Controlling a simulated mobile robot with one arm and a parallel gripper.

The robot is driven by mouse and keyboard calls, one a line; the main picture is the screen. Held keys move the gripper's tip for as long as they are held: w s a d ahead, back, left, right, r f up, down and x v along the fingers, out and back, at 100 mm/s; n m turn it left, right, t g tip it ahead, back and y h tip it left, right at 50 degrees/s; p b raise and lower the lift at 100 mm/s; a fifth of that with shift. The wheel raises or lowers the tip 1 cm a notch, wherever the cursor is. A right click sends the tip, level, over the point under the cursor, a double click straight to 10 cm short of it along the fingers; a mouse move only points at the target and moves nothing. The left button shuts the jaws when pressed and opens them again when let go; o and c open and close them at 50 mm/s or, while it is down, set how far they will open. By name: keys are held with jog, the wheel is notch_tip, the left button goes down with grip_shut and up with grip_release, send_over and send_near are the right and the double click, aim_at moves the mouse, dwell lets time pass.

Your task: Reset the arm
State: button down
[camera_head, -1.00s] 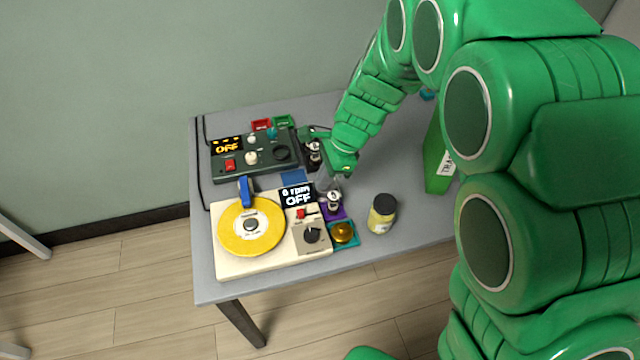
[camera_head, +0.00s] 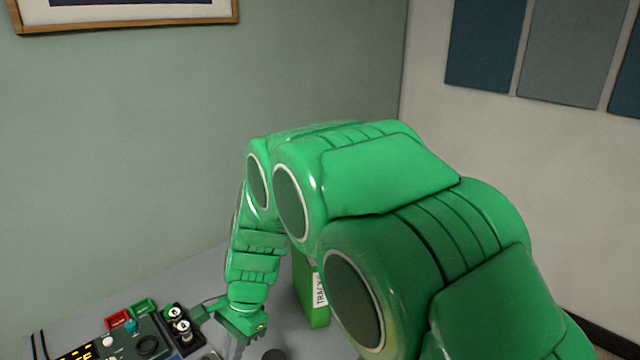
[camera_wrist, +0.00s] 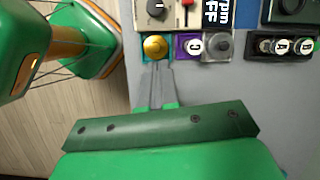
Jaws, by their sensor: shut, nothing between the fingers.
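My arm reaches down over the grey table (camera_head: 185,285) in the head view. My gripper (camera_head: 236,346) is low over the tabletop, near the bottom edge of that view. In the wrist view my gripper's two grey fingers (camera_wrist: 158,84) lie together with nothing between them. Their tips point at a gold dome (camera_wrist: 155,46) on a teal base, just beyond them. I cannot tell whether they touch it.
A dark control box (camera_head: 148,345) stands at lower left, with a red tray (camera_head: 118,320) and a green tray (camera_head: 144,306) behind it. A black holder (camera_head: 180,319) carries small cylinders. A green box labelled TRACK (camera_head: 311,292) stands right of my forearm.

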jog(key=s+d+r+n+h, duration=0.1)
jog(key=s+d+r+n, duration=0.2)
jog(key=d, duration=0.6)
jog(key=s+d+r+n, duration=0.1)
jog(key=s+d+r, duration=0.2)
jog(key=d+r, duration=0.35)
jog(key=s+d+r+n+t+h, duration=0.1)
jog(key=s+d+r+n, duration=0.1)
jog(key=s+d, duration=1.2)
jog(key=shift+d+n+h, duration=0.4)
jog(key=shift+d+n, duration=0.3)
jog(key=shift+d, duration=0.7)
